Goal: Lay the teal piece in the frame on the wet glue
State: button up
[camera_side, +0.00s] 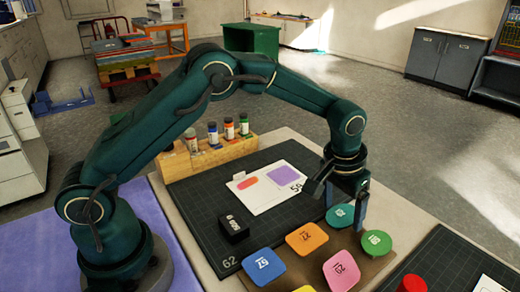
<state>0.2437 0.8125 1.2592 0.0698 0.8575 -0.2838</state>
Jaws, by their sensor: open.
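The teal piece (340,217) is a small rounded tile with a number on it. It lies at the back of a brown board (385,262). My gripper (340,207) points down over the teal piece, with its jaws apart and one finger to each side; I cannot tell how far above it the fingertips are. A white card (264,205) lies on the dark mat (195,195) to the left of my gripper. It bears a purple square (283,174) and a red-orange patch (248,183). I cannot tell which marked area is wet glue.
Orange (307,240), green (376,243), blue (263,267) and pink (341,270) tiles lie around the teal one. A black box (233,226) stands on the mat. A wooden rack (175,165) holds several bottles. A red cylinder (412,284) stands at the front right.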

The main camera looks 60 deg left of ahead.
aim_at(340, 217)
jog(key=c, duration=0.7)
jog(key=shift+r, duration=0.15)
jog(key=shift+w+v, duration=0.2)
jog(key=shift+v, duration=0.6)
jog(key=shift+w+v, duration=0.15)
jog(key=shift+v, duration=0.6)
jog(key=shift+w+v, duration=0.2)
jog(key=shift+v, duration=0.6)
